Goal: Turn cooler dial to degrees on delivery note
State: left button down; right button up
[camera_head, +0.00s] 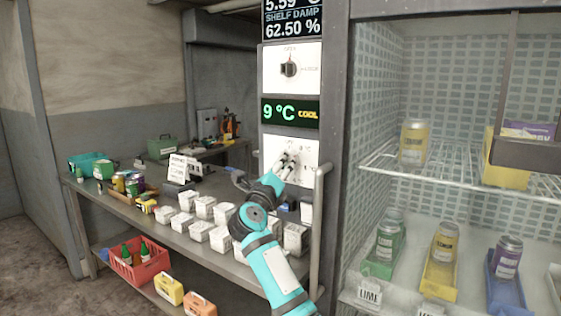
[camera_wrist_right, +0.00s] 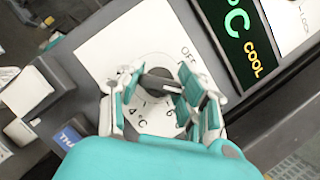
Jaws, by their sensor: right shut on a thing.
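The cooler dial (camera_wrist_right: 158,83) is a dark knob on a white plate (camera_wrist_right: 112,52) marked OFF and 4 °C in the right wrist view; other marks are partly covered. My right gripper (camera_wrist_right: 157,77) is shut on the dial, one finger on each side. In the head view my right gripper (camera_head: 287,163) reaches the lower white plate (camera_head: 306,149) and hides the dial. A green display (camera_head: 290,112) above it reads 9 °C COOL. A white card (camera_head: 178,168) stands on the bench, its print too small to read. My left gripper is not in view.
An upper knob (camera_head: 290,68) sits above the display. Several white boxes (camera_head: 205,207) stand on the bench (camera_head: 165,222) to the left. A vertical handle (camera_head: 318,230) and the glass cooler with cans (camera_head: 446,242) are close on the right.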

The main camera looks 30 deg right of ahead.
jog(key=o, duration=1.2)
jog(key=v, duration=1.2)
jog(key=shift+f, duration=0.1)
